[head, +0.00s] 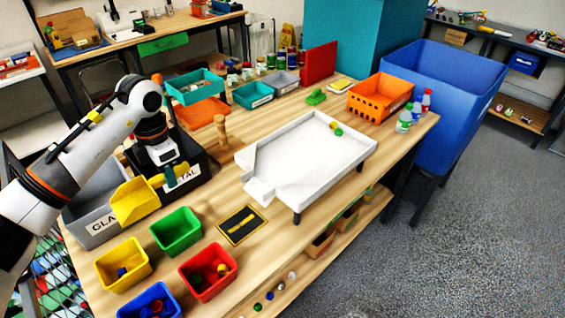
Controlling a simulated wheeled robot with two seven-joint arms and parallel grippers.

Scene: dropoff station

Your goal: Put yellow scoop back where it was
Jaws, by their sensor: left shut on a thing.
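The yellow scoop (135,202) is in the left part of the head view, above the front of the grey bin labelled GLA and the black bin labelled TAL. My left gripper (171,177) comes down over the black bin and is shut on the yellow scoop at its handle side. The fingertips are small here and the exact grip is hard to see. A dark mat with a yellow border and a yellow strip (242,224) lies on the table to the right of the scoop. My right gripper is not in view.
A red bin (208,268), green bin (176,230), yellow bin (122,264) and blue bin (150,301) stand at the table's front left. A white raised tray (300,160) fills the middle. A wooden peg (221,131) stands behind. Bare wood surrounds the mat.

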